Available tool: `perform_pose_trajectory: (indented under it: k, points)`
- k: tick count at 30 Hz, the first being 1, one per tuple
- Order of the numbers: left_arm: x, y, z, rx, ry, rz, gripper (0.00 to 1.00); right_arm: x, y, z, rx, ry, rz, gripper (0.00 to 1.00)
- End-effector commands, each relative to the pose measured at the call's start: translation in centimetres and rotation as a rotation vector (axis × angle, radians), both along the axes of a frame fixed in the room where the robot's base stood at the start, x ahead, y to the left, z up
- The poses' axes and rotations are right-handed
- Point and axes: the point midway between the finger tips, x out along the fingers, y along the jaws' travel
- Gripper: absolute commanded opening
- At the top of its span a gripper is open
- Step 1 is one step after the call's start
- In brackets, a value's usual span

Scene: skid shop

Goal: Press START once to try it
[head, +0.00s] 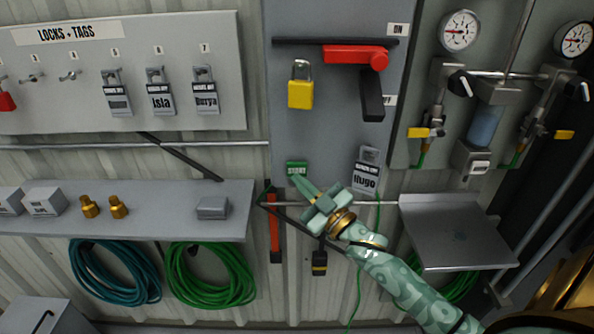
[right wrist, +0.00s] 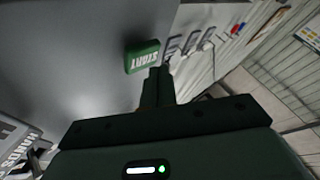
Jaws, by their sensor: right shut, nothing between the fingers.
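The green START button (head: 297,169) is on the lower left of the grey panel, and it also shows in the right wrist view (right wrist: 142,56). My right gripper (head: 299,181) is shut and empty, with its fingertips just below the button in the head view. In the right wrist view the closed fingers (right wrist: 158,85) point at the button's lower right edge. I cannot tell whether they touch it. My left gripper is not in view.
On the panel are a red handle (head: 350,54), a black lever (head: 372,95), a yellow padlock (head: 300,92) and the Hugo tagged lock (head: 366,178). A grey shelf (head: 455,235) stands right of my arm. A lock board (head: 130,70) hangs at left.

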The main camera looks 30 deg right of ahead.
Motion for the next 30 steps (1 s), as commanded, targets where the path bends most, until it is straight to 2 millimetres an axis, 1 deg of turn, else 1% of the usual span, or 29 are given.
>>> perform_pose_trajectory:
  k: [5,12,30]
  points:
    - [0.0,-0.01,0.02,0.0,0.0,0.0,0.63,0.09,-0.05,0.02,0.0,0.0,0.0,0.0]
    - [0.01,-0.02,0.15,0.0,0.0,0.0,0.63,0.7,-0.42,0.05,0.0,0.0,0.0,0.0]
    - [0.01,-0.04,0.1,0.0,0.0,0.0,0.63,0.94,-0.56,0.03,0.0,0.0,0.0,0.0]
